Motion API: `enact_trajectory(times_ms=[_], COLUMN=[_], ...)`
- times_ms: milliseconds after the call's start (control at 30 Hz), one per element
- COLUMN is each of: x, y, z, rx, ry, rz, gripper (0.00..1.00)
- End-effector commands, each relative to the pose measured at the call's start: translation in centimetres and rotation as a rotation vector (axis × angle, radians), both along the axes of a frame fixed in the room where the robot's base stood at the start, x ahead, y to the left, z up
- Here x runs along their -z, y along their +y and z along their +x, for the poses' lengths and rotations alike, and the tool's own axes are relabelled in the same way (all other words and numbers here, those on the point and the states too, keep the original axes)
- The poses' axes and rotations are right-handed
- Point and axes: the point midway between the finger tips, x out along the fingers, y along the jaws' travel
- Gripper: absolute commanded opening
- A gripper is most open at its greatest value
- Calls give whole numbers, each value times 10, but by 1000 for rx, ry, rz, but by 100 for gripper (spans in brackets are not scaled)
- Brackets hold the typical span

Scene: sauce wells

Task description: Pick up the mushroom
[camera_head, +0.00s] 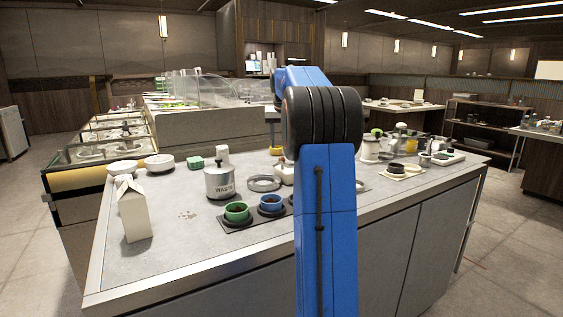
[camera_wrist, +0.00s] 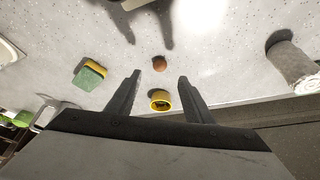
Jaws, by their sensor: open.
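A small round brown thing, probably the mushroom (camera_wrist: 159,63), lies on the pale speckled counter in the wrist view. My gripper (camera_wrist: 159,78) is open, with one finger to each side in the picture. The brown thing shows just beyond the fingertips, roughly centred between them, and nothing is held. How high the fingers are above the counter is hard to tell. In the head view my blue arm hides the gripper, and I cannot make out the mushroom there.
A yellow ring-shaped cup (camera_wrist: 160,101) shows between the fingers, close to the mushroom. A green and yellow sponge (camera_wrist: 90,76) lies left, a grey roll (camera_wrist: 292,66) right. In the head view, a WASTE pot (camera_head: 220,184), green cup (camera_head: 236,212) and white carton (camera_head: 134,212) stand on the counter.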

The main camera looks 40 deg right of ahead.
Motion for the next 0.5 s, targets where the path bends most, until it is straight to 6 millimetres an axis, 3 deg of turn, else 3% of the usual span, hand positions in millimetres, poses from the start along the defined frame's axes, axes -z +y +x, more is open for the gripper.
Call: enact_trajectory(times_ms=[133, 500], x=[18, 38], y=[-5, -12], z=[6, 13], rx=[0, 0], ry=[1, 1], rz=[1, 1], gripper=[47, 47])
